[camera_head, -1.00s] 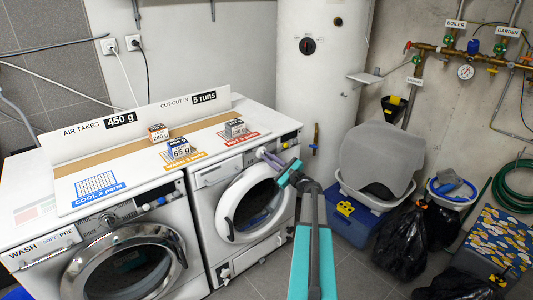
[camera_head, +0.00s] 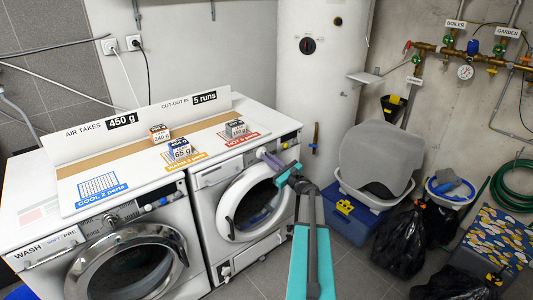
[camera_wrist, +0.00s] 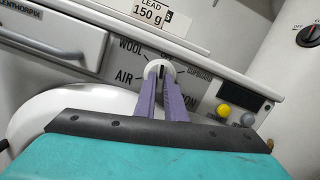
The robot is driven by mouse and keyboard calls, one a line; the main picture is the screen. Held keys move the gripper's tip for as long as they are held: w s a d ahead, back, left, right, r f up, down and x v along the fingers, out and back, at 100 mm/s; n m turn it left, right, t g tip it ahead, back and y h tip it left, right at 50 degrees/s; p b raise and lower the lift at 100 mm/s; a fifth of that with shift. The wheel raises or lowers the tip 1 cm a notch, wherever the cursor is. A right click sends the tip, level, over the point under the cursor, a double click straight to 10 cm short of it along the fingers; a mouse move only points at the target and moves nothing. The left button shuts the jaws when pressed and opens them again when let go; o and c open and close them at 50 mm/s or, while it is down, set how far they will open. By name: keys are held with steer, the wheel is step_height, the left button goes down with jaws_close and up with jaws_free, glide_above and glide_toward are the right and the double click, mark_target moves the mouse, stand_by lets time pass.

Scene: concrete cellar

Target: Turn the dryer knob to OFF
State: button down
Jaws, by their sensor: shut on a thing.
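The dryer (camera_head: 207,178) is the right-hand white machine, with its round door below the panel. Its knob (camera_wrist: 160,69) is a white round dial with a dark mark, seen in the wrist view. WOOL and AIR are printed to its left and CUPBOARD to its right; I cannot make out an OFF label. My gripper (camera_wrist: 161,82) has its two purple fingers shut on the knob's lower part. In the head view my gripper (camera_head: 264,155) reaches the upper right of the dryer front, and the knob cannot be made out there.
A yellow button (camera_wrist: 223,110) sits right of the knob. The washer (camera_head: 120,255) stands left of the dryer. A board with small boxes (camera_head: 180,151) lies on top. A white tank (camera_head: 318,95) stands behind; a blue crate (camera_head: 350,222) and black bags (camera_head: 405,240) are at right.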

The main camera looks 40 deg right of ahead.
steer(key=shift+w+a+r+m+p, duration=0.15)
steer(key=shift+w+a+m+p, duration=0.1)
steer(key=shift+m+p, duration=0.5)
steer(key=shift+m+h+p, duration=0.3)
steer(key=shift+m+h, duration=0.1)
steer(key=shift+m, duration=0.35)
steer(key=c, duration=1.7)
jaws_free()
steer(key=shift+s+a, duration=0.1)
steer(key=shift+s+f+b, duration=0.2)
steer(key=shift+s+b, duration=0.5)
steer(key=shift+s, duration=2.85)
